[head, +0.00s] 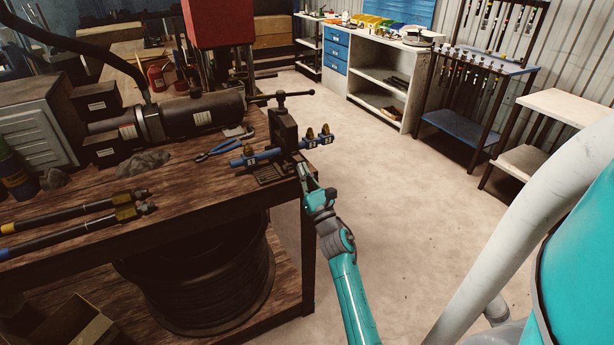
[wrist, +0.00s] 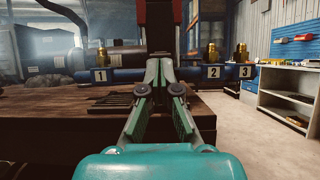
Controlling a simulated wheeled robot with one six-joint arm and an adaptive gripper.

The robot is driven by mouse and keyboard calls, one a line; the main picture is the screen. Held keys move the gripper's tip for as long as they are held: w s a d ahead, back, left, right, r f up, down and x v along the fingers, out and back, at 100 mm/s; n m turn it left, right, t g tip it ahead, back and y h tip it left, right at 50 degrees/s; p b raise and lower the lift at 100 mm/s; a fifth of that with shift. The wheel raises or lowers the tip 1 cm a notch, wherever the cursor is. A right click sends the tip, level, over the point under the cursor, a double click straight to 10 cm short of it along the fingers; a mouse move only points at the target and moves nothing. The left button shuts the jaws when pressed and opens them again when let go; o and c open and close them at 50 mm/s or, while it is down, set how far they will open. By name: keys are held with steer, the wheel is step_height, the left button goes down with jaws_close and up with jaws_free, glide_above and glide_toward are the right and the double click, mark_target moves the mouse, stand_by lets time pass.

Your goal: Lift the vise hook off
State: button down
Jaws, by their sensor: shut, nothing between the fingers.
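The dark vise (head: 284,128) stands at the right end of the wooden bench, its bar handle sticking out near its top. A blue pipe (head: 262,157) with brass fittings runs across it. In the wrist view the pipe (wrist: 127,74) shows labels 1, 2 and 3. I cannot clearly pick out a separate hook on the vise. My gripper (head: 303,171) is at the bench's right edge, just in front of the vise. In the wrist view my gripper (wrist: 165,61) has its fingertips together and empty, in front of the vise body, hiding the pipe's middle.
Blue-handled pliers (head: 222,148) and two black hoses (head: 75,222) lie on the bench (head: 190,195). A large dark cylinder (head: 195,113) lies behind them. A cable reel (head: 205,280) sits below. The floor (head: 400,200) to the right is clear.

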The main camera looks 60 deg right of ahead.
steer(key=shift+s+a+r, duration=0.1)
steer(key=shift+s+r, duration=0.05)
steer(key=shift+r, duration=1.6)
